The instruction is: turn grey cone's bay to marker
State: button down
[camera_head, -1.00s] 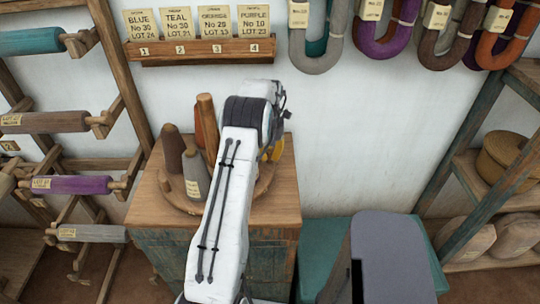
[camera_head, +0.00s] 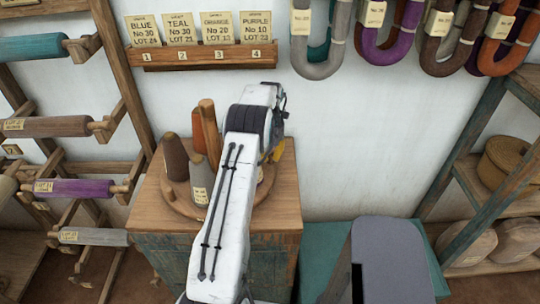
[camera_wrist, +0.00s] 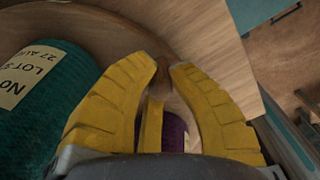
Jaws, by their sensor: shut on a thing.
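A round wooden turntable (camera_head: 176,203) stands on a cabinet and bears several yarn cones. The grey cone (camera_head: 201,182) stands at its front, partly beside my arm, with a pale label. A dark brown cone (camera_head: 175,160) is to its left, and an orange cone (camera_head: 197,133) is behind. In the wrist view a teal cone (camera_wrist: 60,105) with a label is at left and a purple cone (camera_wrist: 173,132) shows low between my fingers. My gripper (camera_wrist: 162,68) is shut on a small wooden piece (camera_wrist: 161,78), seemingly a peg of the turntable. The marker cannot be made out.
A wooden post (camera_head: 209,130) rises among the cones. The cabinet top (camera_head: 285,205) is bare at right. A bobbin rack (camera_head: 110,60) stands at left, shelves (camera_head: 465,165) at right. A card ledge (camera_head: 205,54) and yarn hanks (camera_head: 320,60) are on the wall.

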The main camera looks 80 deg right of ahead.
jog(key=c, duration=1.1)
grip_release()
jog(key=shift+c, duration=0.2)
notch_tip(320, 180, up, 12)
dwell(0.4)
